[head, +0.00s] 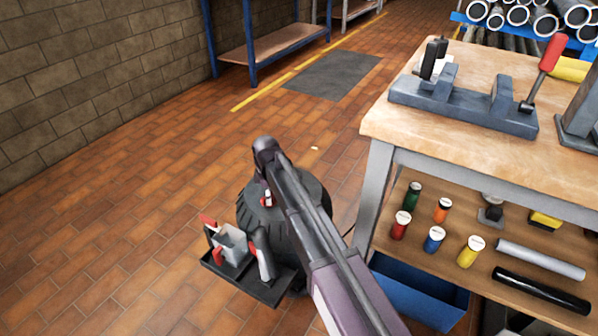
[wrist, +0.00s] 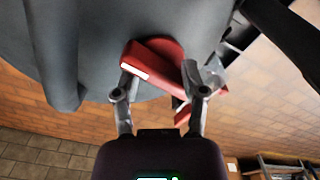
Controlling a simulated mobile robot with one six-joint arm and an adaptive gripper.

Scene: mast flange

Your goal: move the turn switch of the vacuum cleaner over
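The vacuum cleaner (head: 318,190) is a dark, round drum standing on the floor left of the workbench. Its red turn switch (head: 267,199) shows on the near side of the drum. In the wrist view the turn switch (wrist: 157,66) is a red lever with a white stripe, lying aslant on the grey drum (wrist: 98,45). My gripper (wrist: 160,82) has its two fingers well apart, one at each side of the lever. Whether either finger touches it I cannot tell. In the head view my arm reaches over the drum and the fingers cannot be made out.
A black tray (head: 262,290) with a grey cup and red-handled items sits at the drum's near left. The workbench (head: 455,75) stands close on the right, with a blue bin (head: 415,295) below. The tiled floor at left is clear.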

